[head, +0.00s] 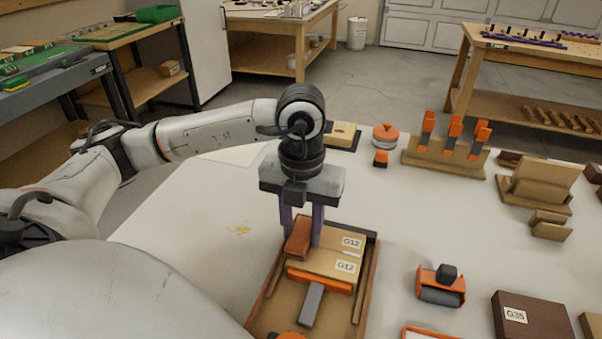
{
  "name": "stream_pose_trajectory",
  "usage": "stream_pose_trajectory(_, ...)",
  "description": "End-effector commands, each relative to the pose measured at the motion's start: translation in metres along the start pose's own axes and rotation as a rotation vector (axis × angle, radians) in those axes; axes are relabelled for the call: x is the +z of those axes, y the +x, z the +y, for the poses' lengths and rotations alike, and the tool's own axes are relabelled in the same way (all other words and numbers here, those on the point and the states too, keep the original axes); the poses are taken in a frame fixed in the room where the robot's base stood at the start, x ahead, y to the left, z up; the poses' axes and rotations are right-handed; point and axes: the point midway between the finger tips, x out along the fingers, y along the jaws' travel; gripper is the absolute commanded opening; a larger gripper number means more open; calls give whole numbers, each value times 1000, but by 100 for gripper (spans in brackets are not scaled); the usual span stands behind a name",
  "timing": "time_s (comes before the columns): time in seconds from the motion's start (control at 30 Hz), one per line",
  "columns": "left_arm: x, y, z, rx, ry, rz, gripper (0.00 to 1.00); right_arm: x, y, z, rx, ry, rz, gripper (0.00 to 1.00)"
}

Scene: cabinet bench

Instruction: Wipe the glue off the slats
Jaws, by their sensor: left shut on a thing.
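My left gripper (302,234) points down over the tray (369,284), its purple fingers shut on a reddish-brown block (298,242). The block is just above or touching the upper slat; I cannot tell which. Two pale wooden slats, the far one (335,242) and the near one (325,265), lie in the tray, each with a G12 label. The fingers and block hide their left part. No glue is clear on the visible slat faces. My right gripper is out of view.
To the right are an orange roller (440,287), a dark G35 box (533,318) and a wooden rack with orange-handled tools (443,160). The bench left of the tray is mostly clear.

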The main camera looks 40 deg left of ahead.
Motion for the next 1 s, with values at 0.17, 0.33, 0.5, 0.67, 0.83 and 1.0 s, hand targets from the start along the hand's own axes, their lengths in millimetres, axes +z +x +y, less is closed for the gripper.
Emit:
stream_pose_trajectory(0.17,0,0,-11,-2,2,-1,14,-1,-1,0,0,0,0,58)
stream_pose_trajectory(0.33,0,1,-18,-1,1,0,14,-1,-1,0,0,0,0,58)
stream_pose_trajectory(0.5,0,2,-22,-1,0,1,14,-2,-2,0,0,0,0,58)
stream_pose_trajectory(0.67,0,1,-30,-2,2,1,14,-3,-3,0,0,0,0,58)
stream_pose_trajectory(0.83,0,0,-39,-2,2,1,14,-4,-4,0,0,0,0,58)
stream_pose_trajectory(1.0,0,0,-42,-1,1,1,14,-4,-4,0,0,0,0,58)
